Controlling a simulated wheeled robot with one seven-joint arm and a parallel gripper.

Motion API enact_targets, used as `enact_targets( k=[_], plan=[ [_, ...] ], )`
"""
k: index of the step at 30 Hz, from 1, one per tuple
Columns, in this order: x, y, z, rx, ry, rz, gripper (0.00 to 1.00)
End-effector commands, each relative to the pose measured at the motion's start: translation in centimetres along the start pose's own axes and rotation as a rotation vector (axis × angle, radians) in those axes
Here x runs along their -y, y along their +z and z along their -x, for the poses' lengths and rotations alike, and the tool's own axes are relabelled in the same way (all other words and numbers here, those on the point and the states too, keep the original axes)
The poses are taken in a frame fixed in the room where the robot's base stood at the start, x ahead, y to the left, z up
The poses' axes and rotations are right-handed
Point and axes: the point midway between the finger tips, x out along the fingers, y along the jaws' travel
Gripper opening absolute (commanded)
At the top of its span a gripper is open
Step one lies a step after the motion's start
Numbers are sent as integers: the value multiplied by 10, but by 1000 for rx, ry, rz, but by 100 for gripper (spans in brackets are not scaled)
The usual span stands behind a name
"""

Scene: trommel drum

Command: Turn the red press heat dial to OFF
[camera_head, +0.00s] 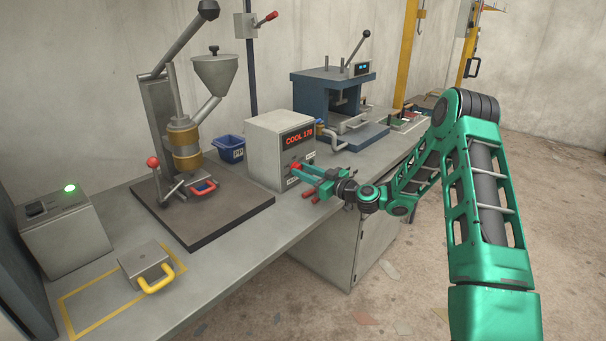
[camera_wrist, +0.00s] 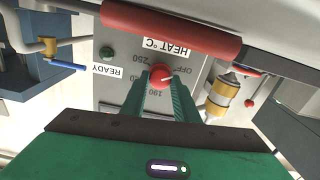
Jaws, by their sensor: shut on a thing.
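The red heat dial (camera_wrist: 162,77) sits on the grey control panel (camera_wrist: 125,55), between the fingers of my gripper (camera_wrist: 163,84). The wrist view shows the panel upside down. The jaws are shut on the dial from both sides. Its white pointer line points right in that view, near the OFF label (camera_wrist: 182,70); exact alignment is hard to tell. Numbers including 250 and 190 surround the dial. In the head view my gripper (camera_head: 303,171) reaches the front of the grey control box (camera_head: 262,155), whose red display (camera_head: 298,136) seems to read COOL 178.
A red bar handle (camera_wrist: 170,28) crosses close to the dial in the wrist view. A hopper press (camera_head: 185,140) stands left on the bench, with a blue bin (camera_head: 229,149) behind. A blue press (camera_head: 335,95) stands beyond the box. The floor at right is open.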

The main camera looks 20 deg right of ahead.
Motion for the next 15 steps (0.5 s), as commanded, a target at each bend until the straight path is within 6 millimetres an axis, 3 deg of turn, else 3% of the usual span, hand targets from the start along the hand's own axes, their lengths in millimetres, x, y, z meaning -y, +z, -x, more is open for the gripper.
enact_targets(
  k=[9, 10, 12, 15],
  plan=[
    [-1, 6, 2, 11, 3, 2, 5],
    [-1, 6, 2, 11, 3, 2, 30],
    [-1, 5, 2, 10, 3, 2, 46],
    [-1, 3, 1, 7, 2, 2, 46]
  ],
)
